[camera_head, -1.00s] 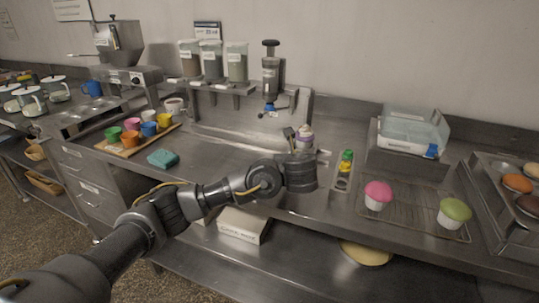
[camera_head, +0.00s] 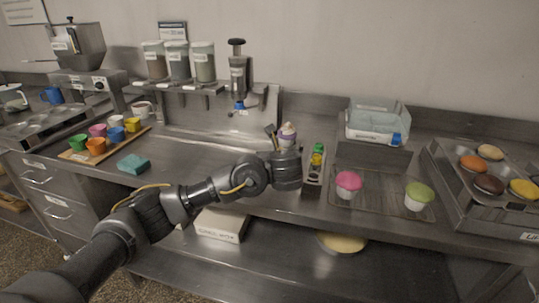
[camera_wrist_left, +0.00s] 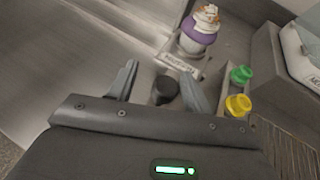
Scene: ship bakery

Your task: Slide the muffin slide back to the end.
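The muffin slide (camera_wrist_left: 180,63) shows in the left wrist view as a pale labelled edge. A muffin with white-and-brown topping and a purple wrapper (camera_wrist_left: 201,32) stands on or just behind it; this muffin also shows in the head view (camera_head: 287,134). A dark round knob (camera_wrist_left: 165,89) is in front of the label. My left gripper (camera_wrist_left: 158,82) is open, its two fingers on either side of the knob, with a gap visible to each. In the head view my left wrist hides most of the slide. My right gripper is not in view.
A narrow holder with green- and yellow-capped bottles (camera_head: 317,155) stands close right of my left gripper. Further right are a pink muffin (camera_head: 348,184) and a green muffin (camera_head: 418,195) on a rack. A teal sponge (camera_head: 133,163) lies left on the counter.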

